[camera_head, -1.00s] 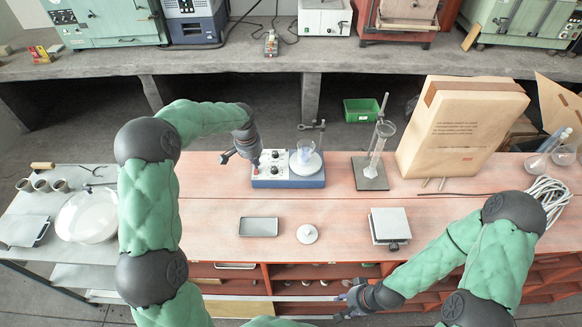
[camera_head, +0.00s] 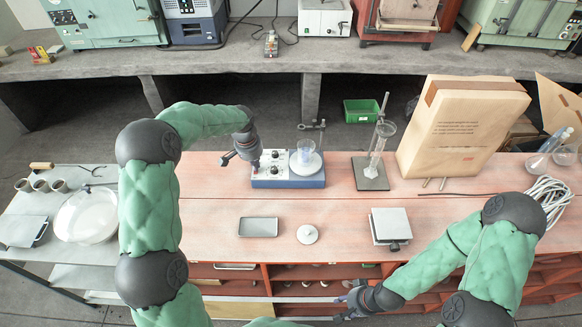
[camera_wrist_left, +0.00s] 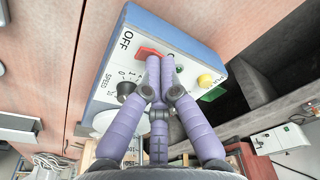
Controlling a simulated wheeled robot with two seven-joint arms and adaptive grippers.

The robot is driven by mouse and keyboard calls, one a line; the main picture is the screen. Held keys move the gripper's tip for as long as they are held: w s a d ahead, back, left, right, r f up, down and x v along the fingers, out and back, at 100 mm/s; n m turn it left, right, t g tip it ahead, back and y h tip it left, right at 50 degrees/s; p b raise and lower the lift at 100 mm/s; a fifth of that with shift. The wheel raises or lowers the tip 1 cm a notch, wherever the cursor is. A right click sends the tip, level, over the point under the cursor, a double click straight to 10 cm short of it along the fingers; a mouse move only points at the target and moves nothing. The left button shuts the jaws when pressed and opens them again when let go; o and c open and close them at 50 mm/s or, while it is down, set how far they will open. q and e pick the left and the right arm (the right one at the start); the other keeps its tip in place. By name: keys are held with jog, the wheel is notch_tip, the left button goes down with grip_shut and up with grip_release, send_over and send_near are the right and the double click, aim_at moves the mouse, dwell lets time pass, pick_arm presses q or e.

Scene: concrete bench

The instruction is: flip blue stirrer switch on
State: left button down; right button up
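My left gripper (camera_head: 254,168) is at the panel's left end. In the left wrist view its purple fingertips (camera_wrist_left: 160,62) are together at the red switch, partly covering it; contact cannot be told. My right gripper (camera_head: 347,300) is low by the bench's front edge, its fingers too small to judge.
A stand with a glass cylinder (camera_head: 378,150) and a large box (camera_head: 462,128) stand right of the stirrer. A grey tray (camera_head: 258,227), a small white disc (camera_head: 307,234) and a square plate device (camera_head: 390,226) lie in front. Bench space left of the tray is clear.

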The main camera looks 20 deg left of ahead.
pick_arm(q)
jog(key=shift+s+f, duration=0.1)
jog(key=shift+f, duration=0.05)
jog(key=shift+r+p, duration=2.25)
jog(key=shift+r, duration=1.3)
